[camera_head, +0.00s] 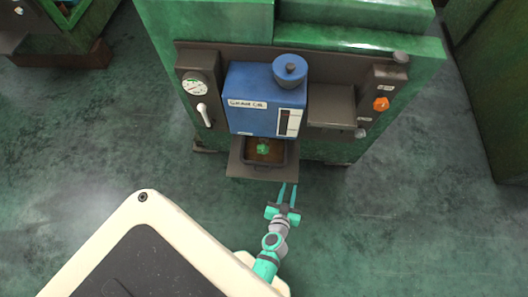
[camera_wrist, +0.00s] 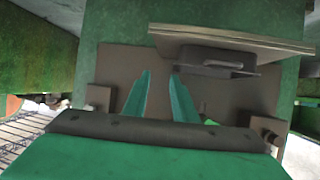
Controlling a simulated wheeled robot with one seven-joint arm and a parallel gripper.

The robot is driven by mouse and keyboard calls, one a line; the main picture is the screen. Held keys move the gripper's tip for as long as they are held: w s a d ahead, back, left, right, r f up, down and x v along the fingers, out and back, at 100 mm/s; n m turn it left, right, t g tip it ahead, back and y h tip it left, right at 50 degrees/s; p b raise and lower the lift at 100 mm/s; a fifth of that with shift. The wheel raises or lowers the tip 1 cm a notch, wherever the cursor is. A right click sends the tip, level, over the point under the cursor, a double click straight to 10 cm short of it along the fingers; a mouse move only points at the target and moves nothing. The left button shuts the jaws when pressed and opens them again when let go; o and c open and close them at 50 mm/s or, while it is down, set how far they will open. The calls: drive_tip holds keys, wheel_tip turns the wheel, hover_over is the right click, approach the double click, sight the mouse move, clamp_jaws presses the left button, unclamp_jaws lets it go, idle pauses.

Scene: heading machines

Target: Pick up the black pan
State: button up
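The black pan (camera_head: 263,164) sits on a small grey shelf at the front of the green machine, under a blue box, in the head view. Its inside looks brown, with a small green thing in it. In the wrist view a dark pan-like shape with a handle (camera_wrist: 212,60) shows against the shelf edge, right of the fingers. My gripper (camera_head: 288,187) is just in front of the shelf, a little right of the pan. Its two teal fingers are apart with nothing between them, also in the wrist view (camera_wrist: 160,75).
The blue box (camera_head: 253,103) is mounted directly above the pan. A gauge and lever (camera_head: 203,112) are at its left, and an orange knob (camera_head: 381,104) is at its right. The grey shelf (camera_head: 240,172) juts out. The green floor (camera_head: 380,220) at right is clear.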

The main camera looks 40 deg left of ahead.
drive_tip(key=w+a+f+y, duration=0.1)
drive_tip(key=w+a, duration=0.2)
drive_tip(key=w+a+f+n, duration=0.1)
drive_tip(key=w+a, duration=0.2)
drive_tip(key=w, duration=0.1)
drive_tip(key=w+a+f+n+y, duration=0.1)
drive_tip(key=w+a+f, duration=0.1)
drive_tip(key=w+a, duration=0.1)
drive_tip(key=shift+w+a+g+y, duration=0.3)
drive_tip(key=shift+w, duration=0.4)
hover_over(277, 156)
drive_tip(key=w+d, duration=0.3)
drive_tip(key=shift+s+a+f, duration=0.1)
drive_tip(key=shift+s+f, duration=0.05)
drive_tip(key=shift+f, duration=0.4)
drive_tip(key=shift+s+a+f, duration=0.1)
drive_tip(key=shift+f, duration=0.45)
drive_tip(key=shift+d, duration=0.1)
drive_tip(key=shift+s, duration=0.1)
clamp_jaws()
